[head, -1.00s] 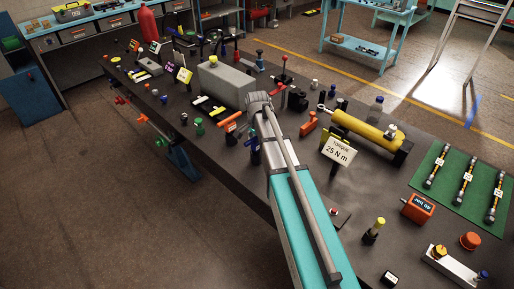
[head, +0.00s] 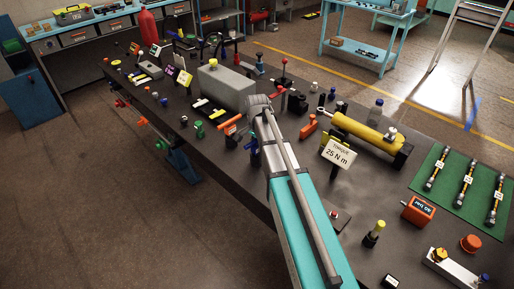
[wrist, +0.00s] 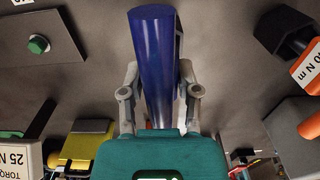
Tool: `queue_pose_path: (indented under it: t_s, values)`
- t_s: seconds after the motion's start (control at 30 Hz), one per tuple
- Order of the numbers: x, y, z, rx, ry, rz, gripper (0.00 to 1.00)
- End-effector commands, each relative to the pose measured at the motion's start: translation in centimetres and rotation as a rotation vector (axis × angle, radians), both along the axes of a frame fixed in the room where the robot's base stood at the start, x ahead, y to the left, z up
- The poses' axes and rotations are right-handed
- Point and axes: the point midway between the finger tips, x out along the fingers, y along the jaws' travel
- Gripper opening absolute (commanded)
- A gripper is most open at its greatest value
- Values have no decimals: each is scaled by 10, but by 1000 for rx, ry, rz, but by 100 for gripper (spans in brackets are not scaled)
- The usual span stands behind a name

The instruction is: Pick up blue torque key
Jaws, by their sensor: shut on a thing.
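The blue torque key (wrist: 152,60) shows large in the wrist view as a smooth dark-blue cylinder with a round end. It stands between the two grey fingers of my gripper (wrist: 158,90), which are shut on it. The teal gripper body hides its lower part. In the head view a small blue piece (head: 253,147) shows just left of my arm, above the dark bench. My arm hides most of the gripper there. I cannot tell from these frames whether the key is clear of the bench.
The dark bench (head: 345,215) is crowded. A grey block (head: 227,88) stands behind my arm. A yellow cylinder (head: 362,130) and a "25 N m" sign (head: 338,153) stand to the right. A green mat (head: 446,205) with several hoses lies at the far right.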

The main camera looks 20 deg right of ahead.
Motion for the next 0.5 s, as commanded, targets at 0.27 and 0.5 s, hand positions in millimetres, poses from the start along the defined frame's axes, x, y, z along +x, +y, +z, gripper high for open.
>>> queue_pose_path:
  t_s: [0.27,0.5]
  values:
    - [0,0,0,0,0,0,0]
    - [0,0,2,0,0,0,0]
